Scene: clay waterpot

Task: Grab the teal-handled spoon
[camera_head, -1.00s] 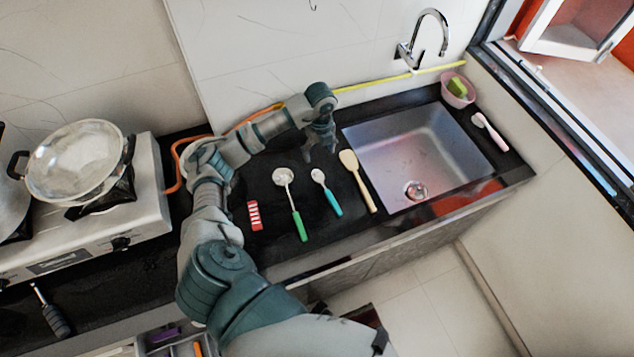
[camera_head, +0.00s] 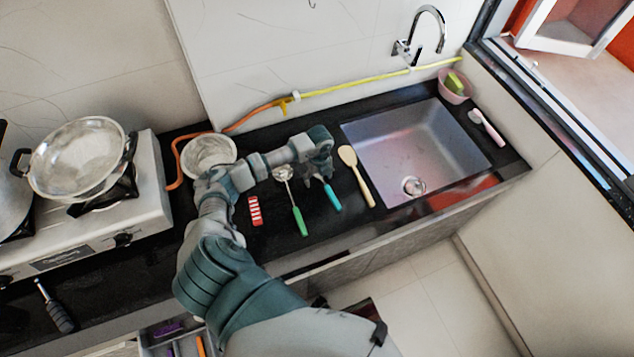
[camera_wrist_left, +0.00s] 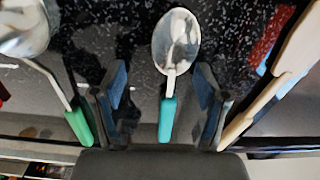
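The teal-handled spoon lies on the black counter; its teal handle (camera_head: 332,198) shows in the head view, while my gripper covers its bowl. In the left wrist view the whole spoon (camera_wrist_left: 168,112) shows, with its metal bowl pointing up the picture. My left gripper (camera_head: 318,175) is over the spoon. In the left wrist view its two fingers (camera_wrist_left: 162,95) are spread apart, one on each side of the teal handle, with gaps on both sides. Nothing is held. My right gripper is not in view.
A green-handled ladle (camera_head: 299,220) lies left of the spoon and a wooden spatula (camera_head: 358,178) lies right. Further right is the sink (camera_head: 415,150). A red-and-white item (camera_head: 255,211) and a metal bowl (camera_head: 208,150) are left. A yellow hose (camera_head: 350,85) runs along the wall.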

